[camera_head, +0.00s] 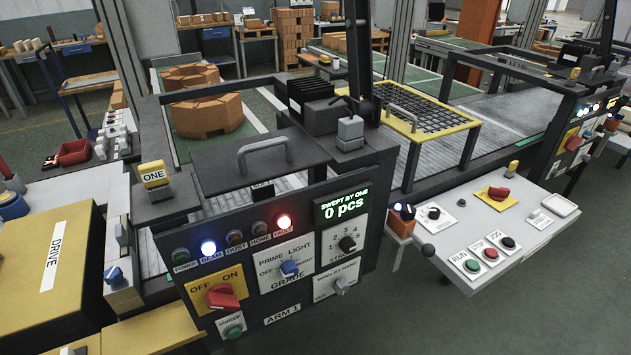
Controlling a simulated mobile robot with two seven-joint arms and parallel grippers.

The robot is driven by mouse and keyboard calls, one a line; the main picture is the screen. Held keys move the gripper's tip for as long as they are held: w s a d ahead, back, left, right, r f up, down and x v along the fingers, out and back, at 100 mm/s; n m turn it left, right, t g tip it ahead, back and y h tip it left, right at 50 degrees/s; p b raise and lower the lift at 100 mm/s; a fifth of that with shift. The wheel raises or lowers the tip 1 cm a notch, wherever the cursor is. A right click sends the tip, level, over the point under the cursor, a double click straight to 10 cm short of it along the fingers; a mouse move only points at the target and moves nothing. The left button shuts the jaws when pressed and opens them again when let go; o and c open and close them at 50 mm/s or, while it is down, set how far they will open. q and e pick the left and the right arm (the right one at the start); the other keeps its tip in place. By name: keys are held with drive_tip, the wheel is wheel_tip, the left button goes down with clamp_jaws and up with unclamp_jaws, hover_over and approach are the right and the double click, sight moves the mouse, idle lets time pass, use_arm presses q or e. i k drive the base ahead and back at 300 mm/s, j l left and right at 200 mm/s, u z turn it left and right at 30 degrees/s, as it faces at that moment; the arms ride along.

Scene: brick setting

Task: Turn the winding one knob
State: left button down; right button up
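A dark control panel (262,318) faces me with several knobs. A grey knob (341,286) sits on a white plate at its lower right; the plate's small lettering seems to start with "WIND" but is hard to read. A red knob (222,297) sits on a yellow OFF/ON plate. A blue knob (289,268) sits on the GRADE plate. A black knob (347,243) sits on a numbered plate. No plate clearly reads "winding one". A yellow block labelled ONE (154,175) stands above the panel at left. Neither gripper is in view.
A display (344,207) reads "SWEPT BY ONE 0 pcs". Blue and red lamps (284,222) are lit. A grey side desk (500,225) with buttons stands right. A yellow DRIVE box (85,250) stands left. Brown blocks (206,115) lie behind the panel.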

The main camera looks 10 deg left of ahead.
sight(341, 287)
drive_tip(key=i+l+u, duration=0.1)
drive_tip(key=l+u, duration=0.55)
drive_tip(key=u, duration=0.3)
drive_tip(key=l+u, duration=0.3)
drive_tip(key=l, duration=1.3)
drive_tip(key=k+l, duration=0.15)
drive_tip(key=l, duration=0.55)
drive_tip(key=l+u, duration=0.1)
drive_tip(key=l, duration=0.55)
drive_tip(key=k, duration=0.05)
